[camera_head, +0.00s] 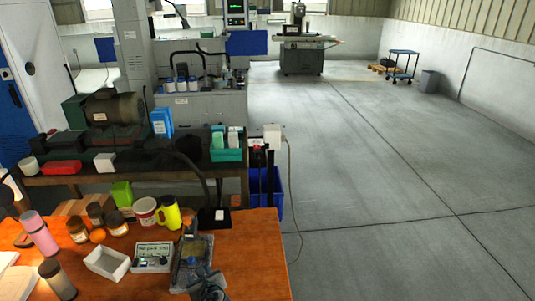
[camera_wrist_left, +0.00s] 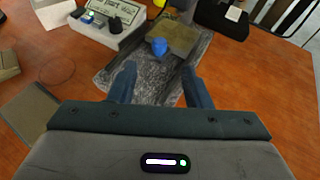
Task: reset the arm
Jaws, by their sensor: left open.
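My left gripper (camera_head: 208,282) shows at the bottom of the head view, over the front part of the orange wooden table (camera_head: 250,250). In the left wrist view its two fingers (camera_wrist_left: 160,85) are apart with nothing between the tips. A small blue round part (camera_wrist_left: 160,46) lies just beyond the fingertips, on a grey tray-like piece (camera_wrist_left: 118,68) with a tan plate (camera_wrist_left: 172,36). I cannot tell how high the fingers are above it. My right gripper is in neither view.
A white meter box (camera_head: 153,257) and a white open tray (camera_head: 107,262) stand left of the gripper. A yellow-green mug (camera_head: 170,213), a pink bottle (camera_head: 39,233) and several jars crowd the table's left.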

